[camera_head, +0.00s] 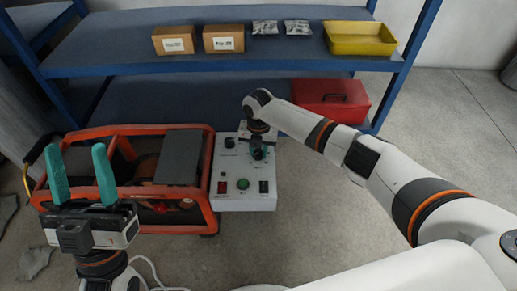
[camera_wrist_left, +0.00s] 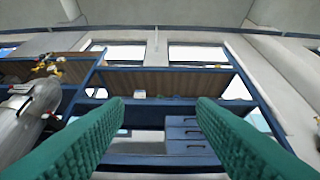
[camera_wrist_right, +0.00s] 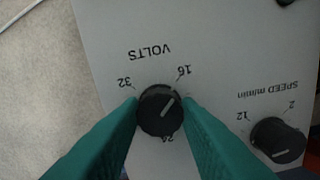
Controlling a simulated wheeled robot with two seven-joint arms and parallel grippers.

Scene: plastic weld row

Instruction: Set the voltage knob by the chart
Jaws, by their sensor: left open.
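The white control panel (camera_head: 230,197) sits beside the orange-framed machine in the head view. In the right wrist view the black voltage knob (camera_wrist_right: 160,112) stands under upside-down VOLTS lettering, with marks 16 and 32 and a partly covered third number. Its white pointer line slants up and right, towards the 16 side. My right gripper (camera_wrist_right: 161,105) has its green fingers on both sides of this knob, against its edges. In the head view my right gripper (camera_head: 258,152) is over the panel's upper right. My left gripper (camera_head: 81,175) is open and empty, fingers up. No chart is readable.
A speed knob (camera_wrist_right: 278,140) is beside the voltage knob. The panel also has a green button (camera_head: 242,184) and a red switch (camera_head: 221,187). The orange-framed machine (camera_head: 206,185) stands left. Behind, a blue shelf holds boxes (camera_head: 174,40) and a yellow tray (camera_head: 360,46); a red toolbox (camera_head: 350,110) sits below.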

